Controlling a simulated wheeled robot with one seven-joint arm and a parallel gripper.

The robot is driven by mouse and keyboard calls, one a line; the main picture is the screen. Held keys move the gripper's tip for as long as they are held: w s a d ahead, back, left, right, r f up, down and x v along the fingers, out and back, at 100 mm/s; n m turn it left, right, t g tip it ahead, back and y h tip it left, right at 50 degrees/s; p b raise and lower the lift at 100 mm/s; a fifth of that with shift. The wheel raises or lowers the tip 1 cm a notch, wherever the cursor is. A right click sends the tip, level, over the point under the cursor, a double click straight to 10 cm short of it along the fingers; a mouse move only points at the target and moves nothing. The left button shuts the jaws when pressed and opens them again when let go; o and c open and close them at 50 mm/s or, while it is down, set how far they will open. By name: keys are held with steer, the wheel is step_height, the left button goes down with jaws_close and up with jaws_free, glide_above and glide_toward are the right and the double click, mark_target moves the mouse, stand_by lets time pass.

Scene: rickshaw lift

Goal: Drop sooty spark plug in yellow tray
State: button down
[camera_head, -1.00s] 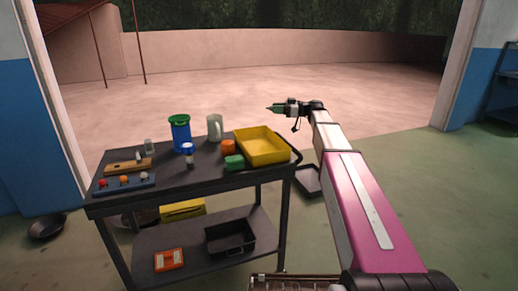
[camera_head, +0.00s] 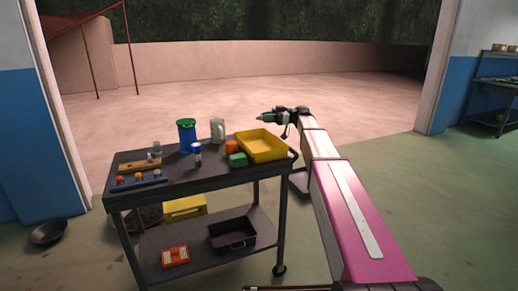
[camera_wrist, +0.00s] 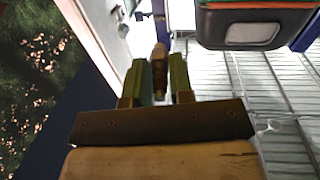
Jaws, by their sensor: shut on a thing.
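The yellow tray (camera_head: 283,153) sits on the right end of the dark cart's top shelf. My gripper (camera_head: 262,117) is beyond the tray's far edge in the head view and appears higher than it. In the wrist view, my gripper's two green fingers (camera_wrist: 160,80) are shut on a small brownish, dark-stained piece, which looks like the sooty spark plug (camera_wrist: 159,62). The plug points away from the palm. It is too small to make out in the head view.
On the cart (camera_head: 185,182) stand a blue container (camera_head: 187,137), a pale mug (camera_head: 217,131), an orange piece (camera_head: 231,147) and a green block (camera_head: 238,160). A black bin (camera_head: 232,236) is on the lower shelf. The floor beyond the cart is open.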

step_height(320, 180, down, 5)
steer(key=shift+r, duration=0.15)
stand_by(0.3)
steer(key=c, duration=0.9)
jaws_free()
steer(key=shift+d, duration=0.1)
steer(key=shift+v, duration=5.35)
